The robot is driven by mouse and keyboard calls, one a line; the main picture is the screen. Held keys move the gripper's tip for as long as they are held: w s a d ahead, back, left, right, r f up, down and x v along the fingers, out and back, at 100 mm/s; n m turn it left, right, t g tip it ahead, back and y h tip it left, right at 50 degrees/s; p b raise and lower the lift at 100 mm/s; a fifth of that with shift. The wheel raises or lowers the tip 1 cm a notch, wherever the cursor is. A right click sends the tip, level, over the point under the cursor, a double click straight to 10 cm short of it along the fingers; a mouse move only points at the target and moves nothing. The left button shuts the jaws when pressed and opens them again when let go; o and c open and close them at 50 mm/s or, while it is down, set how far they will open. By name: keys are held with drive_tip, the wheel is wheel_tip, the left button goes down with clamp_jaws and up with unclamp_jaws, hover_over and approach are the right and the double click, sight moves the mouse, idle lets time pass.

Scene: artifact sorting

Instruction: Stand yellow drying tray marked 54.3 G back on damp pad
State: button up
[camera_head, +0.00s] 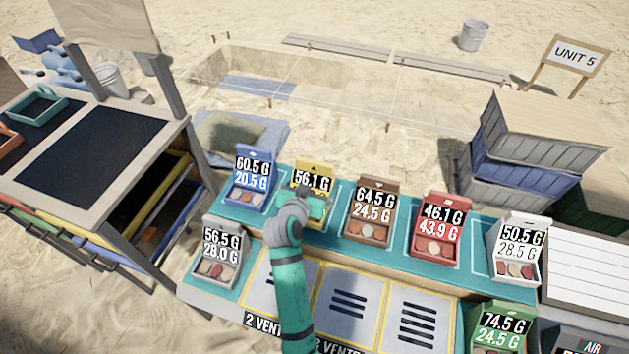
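A yellow drying tray (313,168) stands in the back row of the teal-topped bench, second from the left. Its upper label reads 56.1 G, not 54.3 G; its lower part is hidden behind my arm. My gripper (318,208) is right in front of this tray, at its lower front. The fingers are small and partly hidden by my wrist, so I cannot tell whether they are open, shut or touching the tray. The tray's place has a teal surface (341,219); no readable label there names a damp pad.
Blue (250,190), brown (373,220) and red (436,235) trays share the back row. Grey (217,262), white (515,255) and green (500,330) trays stand nearby. Grey slotted vent panels (349,305) lie empty in front. A dark-topped table (165,130) is at left.

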drive_tip(key=o, duration=0.9)
drive_tip(key=shift+o, duration=0.2)
drive_tip(key=shift+s+r, duration=0.1)
drive_tip(key=shift+r, duration=0.05)
drive_tip(key=v, duration=1.1)
drive_tip(key=shift+s+a+r, duration=0.1)
drive_tip(key=shift+s+r, duration=0.05)
drive_tip(key=shift+s, duration=0.2)
